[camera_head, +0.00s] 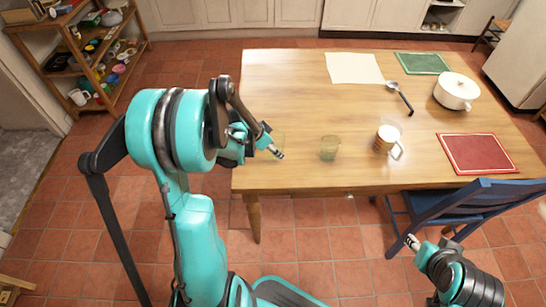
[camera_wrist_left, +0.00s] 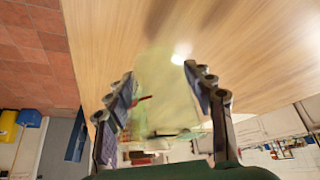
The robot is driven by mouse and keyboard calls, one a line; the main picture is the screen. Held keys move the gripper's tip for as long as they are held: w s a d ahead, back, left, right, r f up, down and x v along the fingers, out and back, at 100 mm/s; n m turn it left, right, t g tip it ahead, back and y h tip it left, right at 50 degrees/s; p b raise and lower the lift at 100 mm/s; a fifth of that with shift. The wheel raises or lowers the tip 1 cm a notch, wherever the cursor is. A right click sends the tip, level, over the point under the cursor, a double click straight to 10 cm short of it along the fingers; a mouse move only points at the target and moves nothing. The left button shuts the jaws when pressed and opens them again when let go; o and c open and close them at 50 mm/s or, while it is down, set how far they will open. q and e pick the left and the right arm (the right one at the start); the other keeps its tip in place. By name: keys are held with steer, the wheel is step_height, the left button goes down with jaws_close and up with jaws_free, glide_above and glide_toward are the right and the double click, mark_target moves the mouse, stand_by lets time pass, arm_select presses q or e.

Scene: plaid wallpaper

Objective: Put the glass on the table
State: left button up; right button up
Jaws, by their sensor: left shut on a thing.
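My left gripper (camera_head: 268,145) is at the left edge of the wooden table (camera_head: 290,90), over its near-left corner. It is shut on a pale green, see-through glass (camera_wrist_left: 165,92), which sits between both fingers in the left wrist view. In the head view this glass (camera_head: 277,141) is partly hidden by the gripper. Whether it touches the tabletop is hard to tell. A second green glass (camera_head: 329,148) stands on the table to the right of the gripper. My right gripper (camera_head: 412,242) is low at the front right, beside the chair and away from the table; its opening is unclear.
A beige mug (camera_head: 387,139), a ladle (camera_head: 400,95), a white pot (camera_head: 457,91), a red mat (camera_head: 477,153), a green mat (camera_head: 421,63) and a pale sheet (camera_head: 354,68) lie on the table. A blue chair (camera_head: 465,208) stands at its front right. The table's left-back part is clear.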

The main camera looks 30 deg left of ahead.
mark_target(272, 161)
arm_select(q)
steer(key=shift+w+a+f, duration=0.2)
steer(key=shift+a+f, duration=0.25)
steer(key=shift+a, duration=0.05)
steer(key=shift+f+b, duration=1.15)
steer(key=shift+f, duration=0.65)
steer(key=shift+f, duration=0.25)
steer(key=o, duration=1.3)
steer(key=shift+r, duration=0.1)
